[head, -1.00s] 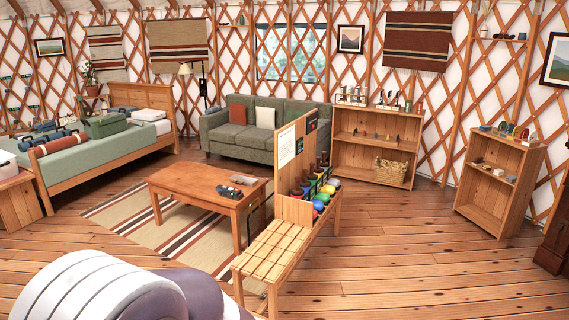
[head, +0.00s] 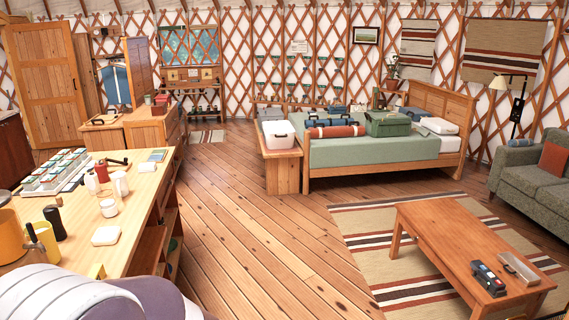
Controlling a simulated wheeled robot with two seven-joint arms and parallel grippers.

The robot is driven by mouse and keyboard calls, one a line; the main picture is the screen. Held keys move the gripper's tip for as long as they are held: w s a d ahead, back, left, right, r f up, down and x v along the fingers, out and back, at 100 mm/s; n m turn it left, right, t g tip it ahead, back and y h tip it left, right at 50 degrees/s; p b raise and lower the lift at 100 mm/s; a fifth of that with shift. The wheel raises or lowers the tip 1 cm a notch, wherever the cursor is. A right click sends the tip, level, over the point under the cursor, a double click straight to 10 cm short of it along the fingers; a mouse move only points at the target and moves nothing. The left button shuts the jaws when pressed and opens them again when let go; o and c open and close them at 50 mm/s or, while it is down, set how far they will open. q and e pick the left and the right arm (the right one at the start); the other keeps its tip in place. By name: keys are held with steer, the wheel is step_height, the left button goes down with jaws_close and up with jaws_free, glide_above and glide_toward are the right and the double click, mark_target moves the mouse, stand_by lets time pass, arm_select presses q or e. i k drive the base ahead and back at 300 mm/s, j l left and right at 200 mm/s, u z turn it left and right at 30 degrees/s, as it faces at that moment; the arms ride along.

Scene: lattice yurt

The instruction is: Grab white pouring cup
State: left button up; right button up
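On the wooden workbench (head: 140,228) at the left of the head view stand two small white vessels. One is a taller white cup (head: 120,184), which seems to have a handle on one side. The other is a shorter white cup or jar (head: 108,208) just in front of it. I cannot tell from this distance which one has a pouring spout. Both look upright and nothing holds them.
Around the cups stand a red bottle (head: 102,171), a black cylinder (head: 54,222), a yellow container (head: 10,238), a flat white block (head: 106,235) and a tray of small boxes (head: 60,170). The plank floor (head: 235,215) right of the bench is clear. A coffee table (head: 440,240) stands at right.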

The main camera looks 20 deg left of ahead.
mark_target(119, 179)
steer(key=i+j+u, duration=0.4)
steer(key=i, duration=0.85)
steer(key=i+l+u, duration=0.25)
steer(key=i+u, duration=0.15)
steer(key=i, duration=0.85)
steer(key=i+u, duration=0.25)
steer(key=i, duration=0.2)
steer(key=i+u, duration=0.25)
steer(key=i, duration=0.2)
steer(key=i+l+u, duration=0.25)
steer(key=i, duration=0.2)
steer(key=i+j+u, duration=0.4)
steer(key=i+u, duration=0.25)
steer(key=i, duration=0.15)
